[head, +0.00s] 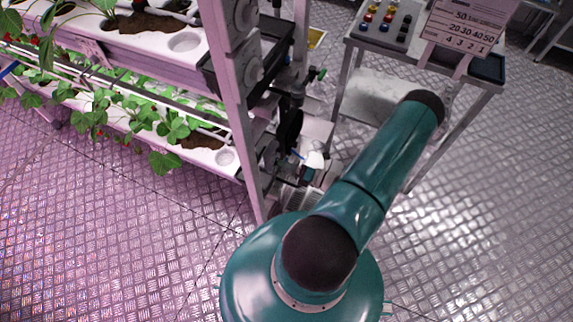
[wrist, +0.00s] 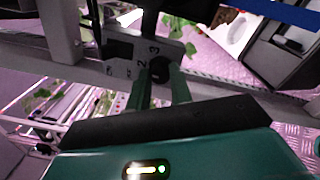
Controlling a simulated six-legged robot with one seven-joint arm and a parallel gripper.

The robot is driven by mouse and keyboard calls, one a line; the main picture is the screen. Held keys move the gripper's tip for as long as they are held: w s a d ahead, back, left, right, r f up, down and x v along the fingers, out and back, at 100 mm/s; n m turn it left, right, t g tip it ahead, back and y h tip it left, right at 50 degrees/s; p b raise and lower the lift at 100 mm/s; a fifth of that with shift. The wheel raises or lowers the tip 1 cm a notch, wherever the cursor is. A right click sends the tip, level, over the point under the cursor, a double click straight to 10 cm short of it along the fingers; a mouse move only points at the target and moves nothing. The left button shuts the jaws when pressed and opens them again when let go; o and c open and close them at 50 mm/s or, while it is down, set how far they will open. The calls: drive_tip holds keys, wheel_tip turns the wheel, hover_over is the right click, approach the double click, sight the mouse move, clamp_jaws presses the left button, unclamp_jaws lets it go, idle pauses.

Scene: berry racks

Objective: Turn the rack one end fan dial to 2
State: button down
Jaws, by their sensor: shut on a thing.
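In the wrist view, a dark round dial (wrist: 159,68) sits on a light grey plate (wrist: 118,68) marked with numbers; a 2 and a 3 are readable beside the dial. My gripper (wrist: 161,78) reaches up from below, with one teal finger on each side of the dial, shut on it. The dial's pointer is hidden or too small to make out, so its setting cannot be read. In the head view, the plant rack (head: 232,105) stands left of my arm. I cannot make out the dial or my gripper clearly there.
White planting channels (head: 120,118) with strawberry plants run left from the rack's end post. A metal table (head: 400,55) with small coloured knobs and a number sign (head: 468,22) stands at the back right. The patterned metal floor is clear at right and front left.

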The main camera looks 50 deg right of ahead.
idle(0.3)
drive_tip(key=c, duration=1.3)
unclamp_jaws()
drive_tip(key=shift+o, duration=0.2)
drive_tip(key=v, duration=1.4)
